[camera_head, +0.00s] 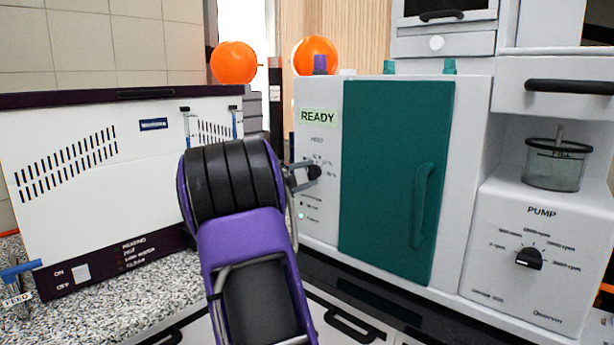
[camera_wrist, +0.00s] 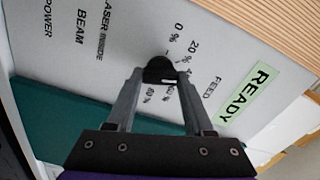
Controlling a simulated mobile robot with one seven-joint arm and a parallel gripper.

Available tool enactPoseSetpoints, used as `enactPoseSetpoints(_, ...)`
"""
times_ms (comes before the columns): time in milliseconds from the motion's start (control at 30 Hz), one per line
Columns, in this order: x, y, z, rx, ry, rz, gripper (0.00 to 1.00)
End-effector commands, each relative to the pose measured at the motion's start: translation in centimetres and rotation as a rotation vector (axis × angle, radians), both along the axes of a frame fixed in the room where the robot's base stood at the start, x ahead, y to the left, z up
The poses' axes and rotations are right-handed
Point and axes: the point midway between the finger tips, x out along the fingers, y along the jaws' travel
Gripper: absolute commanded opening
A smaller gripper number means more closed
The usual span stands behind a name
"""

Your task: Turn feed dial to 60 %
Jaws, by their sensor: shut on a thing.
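The feed dial (camera_head: 314,172) is a small black knob on the white front panel of the machine with the green door, below the READY display. In the wrist view the dial (camera_wrist: 159,70) sits among percent marks; 0 %, 20 % and 80 % are legible and the others are partly hidden by a finger. My gripper (camera_head: 304,175) reaches the dial from the left in the head view. In the wrist view its two grey fingers (camera_wrist: 158,78) are shut on the dial, one on each side. The dial's exact pointer direction is hard to tell.
The green door (camera_head: 395,180) with its handle (camera_head: 422,205) is closed just right of the dial. A PUMP unit (camera_head: 540,255) with its own black knob stands at the right. A white slotted instrument (camera_head: 75,195) stands left on the speckled counter.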

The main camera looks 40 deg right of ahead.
Motion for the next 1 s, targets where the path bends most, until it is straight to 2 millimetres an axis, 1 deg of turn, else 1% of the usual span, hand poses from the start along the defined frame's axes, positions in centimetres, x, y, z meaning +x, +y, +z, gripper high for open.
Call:
enactPoseSetpoints(700,0.01,0.03,-0.19,0.06,-0.674,0.0,0.0)
enactPoseSetpoints(1000,0.06,0.06,-0.21,0.08,-0.906,0.001,0.0)
